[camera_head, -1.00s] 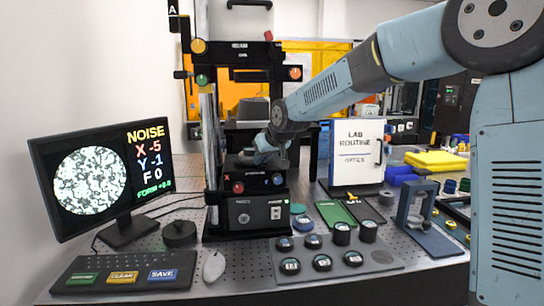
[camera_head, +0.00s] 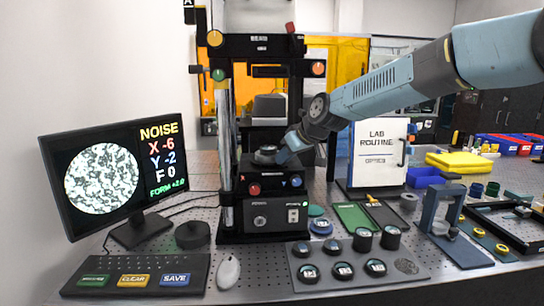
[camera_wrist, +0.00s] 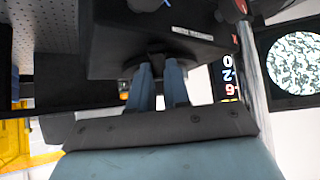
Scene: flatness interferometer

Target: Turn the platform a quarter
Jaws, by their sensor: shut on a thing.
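The interferometer is a black stand (camera_head: 262,190) with a front box, two uprights and a top bridge. Its platform (camera_head: 264,154) is a small dark round stage on top of the box, with a grey piece on it. My gripper (camera_head: 285,155) reaches in from the right, low against the platform's right side. In the wrist view two blue-grey fingers (camera_wrist: 159,72) close in on the dark underside or rim of the round platform (camera_wrist: 152,58). The fingertips are partly hidden there. The monitor (camera_head: 112,178) shows a speckled disc, NOISE, X -6, Y -2, F 0.
Red and blue knobs (camera_head: 254,190) sit on the box front. A keypad (camera_head: 135,277), mouse (camera_head: 229,272) and dark puck (camera_head: 192,235) lie left. A mat with several round samples (camera_head: 342,271) lies in front. A white LAB ROUTINE board (camera_head: 378,152) stands right, near my arm.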

